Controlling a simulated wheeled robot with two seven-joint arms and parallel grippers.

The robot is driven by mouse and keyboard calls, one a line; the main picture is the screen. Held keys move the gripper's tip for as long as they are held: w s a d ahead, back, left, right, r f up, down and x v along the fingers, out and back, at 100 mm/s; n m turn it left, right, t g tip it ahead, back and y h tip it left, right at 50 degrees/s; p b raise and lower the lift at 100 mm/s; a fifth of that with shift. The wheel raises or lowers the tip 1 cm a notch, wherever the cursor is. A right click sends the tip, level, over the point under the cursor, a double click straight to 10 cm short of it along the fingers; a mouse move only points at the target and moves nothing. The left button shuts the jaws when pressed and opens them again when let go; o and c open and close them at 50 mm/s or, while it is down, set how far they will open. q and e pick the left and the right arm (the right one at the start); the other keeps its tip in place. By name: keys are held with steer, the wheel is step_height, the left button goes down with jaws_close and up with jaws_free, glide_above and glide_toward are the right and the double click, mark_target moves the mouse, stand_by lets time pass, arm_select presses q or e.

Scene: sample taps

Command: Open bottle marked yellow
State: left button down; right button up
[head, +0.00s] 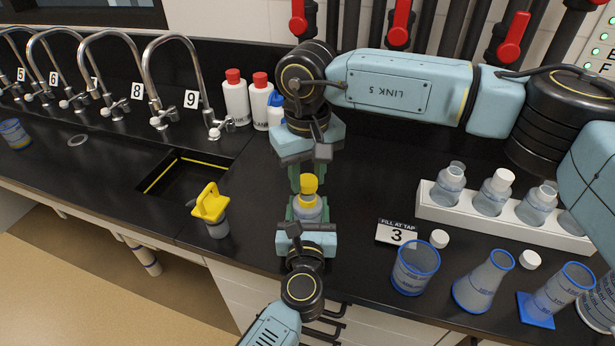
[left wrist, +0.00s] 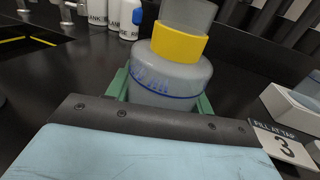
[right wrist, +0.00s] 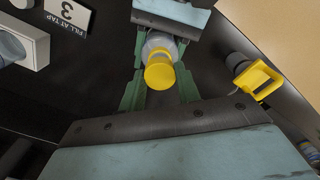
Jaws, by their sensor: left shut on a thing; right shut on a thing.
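The bottle with a yellow band on its neck (left wrist: 180,42) has a translucent body with blue print. My left gripper (head: 305,212) is shut on its body and holds it upright; its green fingers flank the bottle in the left wrist view. A yellow cap (head: 309,184) is at the top of the bottle, and it also shows in the right wrist view (right wrist: 160,75). My right gripper (head: 307,178) points down from above, shut on the cap, with green fingers on either side. I cannot tell whether the cap still sits on the neck.
A yellow-handled piece (head: 210,203) stands left, by the sink (head: 180,180). At right are a white rack (head: 500,222) of bottles, a "3" sign (head: 397,232), a beaker (head: 415,268), a flask (head: 484,282) and loose white caps (head: 439,238). Taps (head: 175,90) line the back left.

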mark_target(308, 180)
steer(key=shift+r, duration=0.2)
steer(key=shift+r, duration=1.9)
arm_select(q)
steer(key=shift+c, duration=2.4)
jaws_free()
